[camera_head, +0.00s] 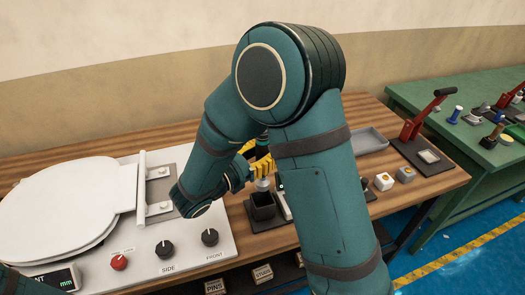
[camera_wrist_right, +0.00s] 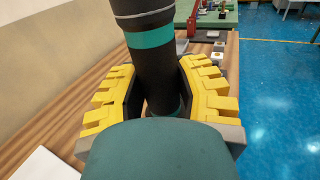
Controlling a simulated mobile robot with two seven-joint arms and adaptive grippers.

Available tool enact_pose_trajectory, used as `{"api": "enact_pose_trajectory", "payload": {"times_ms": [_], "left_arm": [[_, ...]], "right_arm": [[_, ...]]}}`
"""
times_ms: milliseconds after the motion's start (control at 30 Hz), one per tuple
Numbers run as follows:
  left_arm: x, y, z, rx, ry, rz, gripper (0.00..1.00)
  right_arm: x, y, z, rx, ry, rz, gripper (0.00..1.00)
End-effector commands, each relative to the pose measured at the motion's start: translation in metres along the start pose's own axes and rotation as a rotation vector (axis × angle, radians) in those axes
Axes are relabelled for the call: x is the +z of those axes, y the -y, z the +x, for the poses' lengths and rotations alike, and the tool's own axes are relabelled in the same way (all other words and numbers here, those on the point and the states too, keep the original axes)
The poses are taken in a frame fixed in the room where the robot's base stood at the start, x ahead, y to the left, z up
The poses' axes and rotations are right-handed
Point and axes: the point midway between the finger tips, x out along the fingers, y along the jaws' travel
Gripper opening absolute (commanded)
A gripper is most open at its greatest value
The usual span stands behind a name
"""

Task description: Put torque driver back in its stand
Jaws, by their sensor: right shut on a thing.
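The torque driver (camera_wrist_right: 155,65) is a dark cylinder with teal bands, seen in the right wrist view. My right gripper (camera_wrist_right: 165,100) is shut on it, with yellow padded fingers on both sides. In the head view my right gripper (camera_head: 262,168) is mostly hidden behind my own right arm, above the wooden table. A black open-topped box (camera_head: 263,207), which looks like the stand, sits on the table just below the gripper. I cannot tell whether the driver touches it. My left gripper is not in view.
A white toilet seat (camera_head: 62,205) lies on a panel with red and black knobs at left. A grey tray (camera_head: 369,141), a red-handled press (camera_head: 425,120) and small button blocks (camera_head: 384,181) stand on the right. Labelled bins (camera_head: 262,274) sit below the table edge. A green table (camera_head: 470,150) stands beyond.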

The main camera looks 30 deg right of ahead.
Motion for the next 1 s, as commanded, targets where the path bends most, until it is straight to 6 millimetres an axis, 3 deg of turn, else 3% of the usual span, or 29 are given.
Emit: {"api": "enact_pose_trajectory", "payload": {"times_ms": [333, 1000], "left_arm": [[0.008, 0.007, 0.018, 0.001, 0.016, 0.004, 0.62], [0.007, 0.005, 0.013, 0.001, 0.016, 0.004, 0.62]], "right_arm": [[-0.033, 0.000, 0.001, -0.001, 0.003, 0.000, 0.00], [-0.032, 0.001, 0.000, -0.001, 0.002, 0.001, 0.00]]}}
